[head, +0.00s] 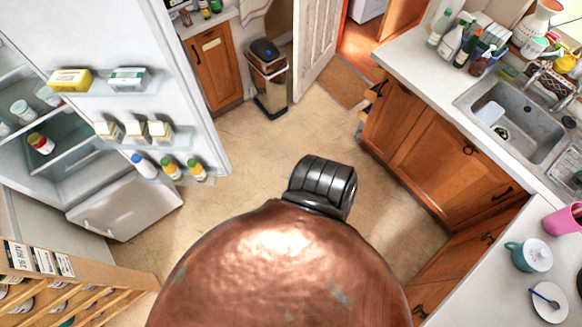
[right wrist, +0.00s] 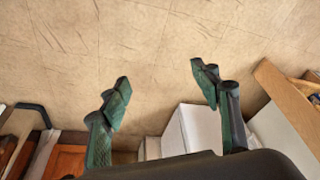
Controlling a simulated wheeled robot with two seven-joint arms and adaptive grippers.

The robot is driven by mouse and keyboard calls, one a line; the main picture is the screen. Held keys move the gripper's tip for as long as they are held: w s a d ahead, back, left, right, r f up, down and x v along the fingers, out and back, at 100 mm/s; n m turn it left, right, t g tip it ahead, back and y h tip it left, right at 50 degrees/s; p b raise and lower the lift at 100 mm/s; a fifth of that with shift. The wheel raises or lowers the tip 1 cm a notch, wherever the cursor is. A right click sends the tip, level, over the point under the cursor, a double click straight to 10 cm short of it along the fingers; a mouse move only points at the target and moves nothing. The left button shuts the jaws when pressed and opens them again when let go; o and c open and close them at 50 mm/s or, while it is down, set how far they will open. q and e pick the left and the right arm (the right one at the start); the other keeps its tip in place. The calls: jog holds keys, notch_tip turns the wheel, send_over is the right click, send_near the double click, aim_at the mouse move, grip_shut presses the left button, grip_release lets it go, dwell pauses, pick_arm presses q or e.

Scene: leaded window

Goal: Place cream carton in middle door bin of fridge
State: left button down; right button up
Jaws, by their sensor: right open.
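The fridge stands open at the left of the head view, its white door (head: 120,40) facing me. The middle door bin (head: 138,143) holds several small cream-and-brown cartons (head: 133,131). The bin above it holds a yellow box (head: 71,80) and a white-and-teal box (head: 129,78). Bottles (head: 170,167) stand in the bin below. I cannot tell which item, if any, is the cream carton. My right gripper (right wrist: 160,76) is open and empty over bare floor in the right wrist view, with its dark green fingers spread. No gripper shows in the head view.
A wooden rack (head: 75,285) stands at the lower left. A counter with a sink (head: 520,120) runs along the right, with a teal pot (head: 530,255) nearer. A trash bin (head: 267,80) stands at the back. The floor (head: 250,150) between is clear.

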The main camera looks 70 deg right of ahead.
jog(key=s+f+n+g, duration=0.1)
jog(key=s+f, duration=0.2)
jog(key=s, duration=0.7)
jog(key=s+a+f+n+g, duration=0.1)
jog(key=s+f, duration=0.1)
jog(key=s, duration=0.9)
jog(key=shift+s+f, duration=0.25)
jog(key=shift+f, duration=0.15)
jog(key=shift+f, duration=0.1)
